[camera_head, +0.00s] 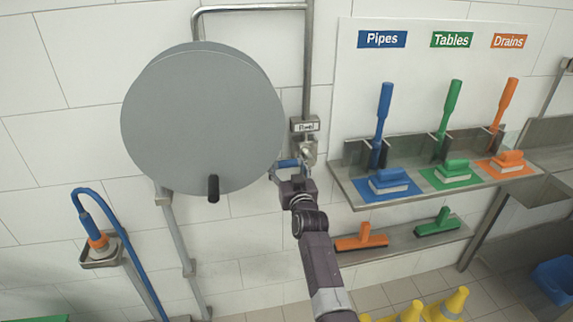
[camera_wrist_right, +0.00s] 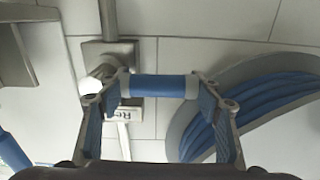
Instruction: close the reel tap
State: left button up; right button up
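The reel tap (camera_head: 308,152) is on the vertical pipe, just below the "Reel" label (camera_head: 305,125) and right of the grey reel disc (camera_head: 203,115). Its blue lever (camera_head: 284,163) points left in the head view. In the right wrist view the blue lever (camera_wrist_right: 158,88) lies sideways across the gap between the fingertips. My right gripper (camera_head: 287,178) is at the lever, and its fingers (camera_wrist_right: 159,92) stand wide apart. I cannot tell whether they touch the lever's ends. My left gripper is not in view.
The reel's black knob (camera_head: 213,188) is left of my right gripper. Blue hose (camera_wrist_right: 262,105) on the reel shows close by at right in the wrist view. A steel shelf (camera_head: 430,182) with brushes is to the right. Yellow cones (camera_head: 447,304) stand on the floor.

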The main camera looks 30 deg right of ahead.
jog(key=o, duration=0.4)
jog(key=shift+c, duration=0.2)
jog(key=v, duration=1.2)
